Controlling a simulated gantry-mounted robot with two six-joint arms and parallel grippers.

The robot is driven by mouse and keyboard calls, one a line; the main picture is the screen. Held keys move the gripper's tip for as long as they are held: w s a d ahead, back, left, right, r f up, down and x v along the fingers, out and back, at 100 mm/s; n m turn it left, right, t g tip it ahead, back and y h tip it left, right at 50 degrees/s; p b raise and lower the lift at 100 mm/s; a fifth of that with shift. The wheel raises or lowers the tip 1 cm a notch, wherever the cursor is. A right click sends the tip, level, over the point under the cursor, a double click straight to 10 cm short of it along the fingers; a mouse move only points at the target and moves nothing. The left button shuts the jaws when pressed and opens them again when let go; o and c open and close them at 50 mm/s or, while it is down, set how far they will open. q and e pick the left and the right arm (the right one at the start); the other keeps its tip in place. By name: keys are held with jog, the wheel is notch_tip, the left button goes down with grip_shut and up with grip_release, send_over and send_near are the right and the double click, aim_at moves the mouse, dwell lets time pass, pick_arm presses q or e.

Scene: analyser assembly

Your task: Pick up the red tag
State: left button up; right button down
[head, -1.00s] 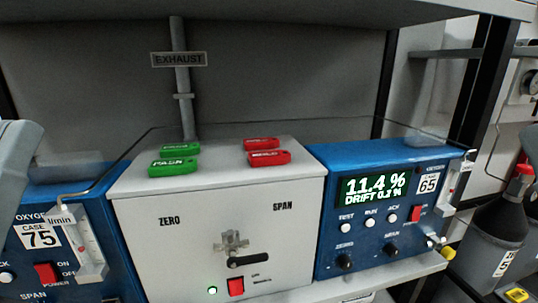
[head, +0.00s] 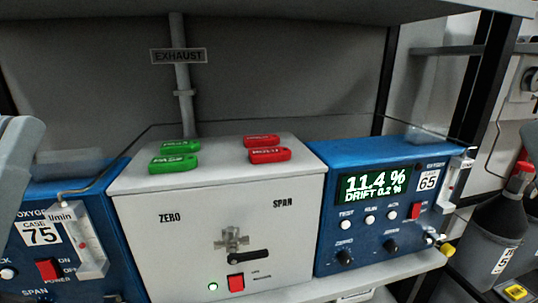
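Two red tags lie flat on top of the white box with the ZERO and SPAN labels. The nearer red tag (head: 270,155) is at the top's right side, and the farther red tag (head: 262,140) lies just behind it. Both have pale lettering too small to read surely. A grey part of my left arm (head: 16,165) shows at the left edge, well away from the tags. Its fingertips cannot be made out. My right gripper is not in view. No gripper touches either red tag.
Two green tags (head: 174,163) lie at the left of the white box's top (head: 220,165). Blue analysers stand left (head: 105,215) and right (head: 330,240). An exhaust pipe (head: 183,100) rises behind the box. A shelf (head: 260,8) hangs above.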

pick_arm(q)
jog(key=o, duration=1.3)
